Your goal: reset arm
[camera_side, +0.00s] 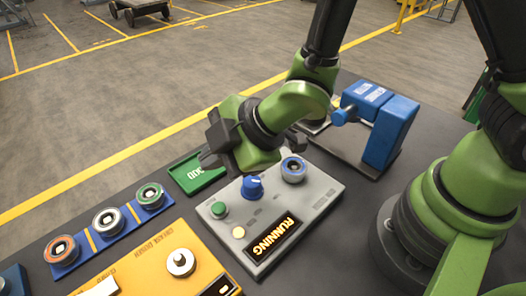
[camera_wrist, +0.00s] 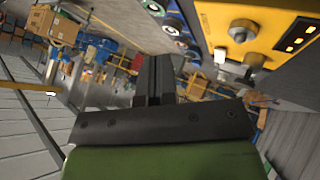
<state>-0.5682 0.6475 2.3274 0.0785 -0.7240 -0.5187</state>
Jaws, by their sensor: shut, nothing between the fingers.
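My gripper (camera_side: 208,158) is shut and empty in the side view, held above the table near the green tray and the grey control box. In the wrist view its dark fingers (camera_wrist: 153,75) are together with nothing between them. The grey control box (camera_side: 325,188) has a lit "RUNNING" display (camera_side: 272,236), a blue knob (camera_side: 252,187), a green button (camera_side: 219,209) and a pale yellow button (camera_side: 238,232). A round rotor-like part (camera_side: 293,168) sits at its far end.
A blue rack (camera_side: 76,243) holds three ringed rotors. A yellow box (camera_side: 205,262), also in the wrist view (camera_wrist: 270,30), stands in front. A blue fixture (camera_side: 390,132) stands at the back right. Open floor lies behind the table.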

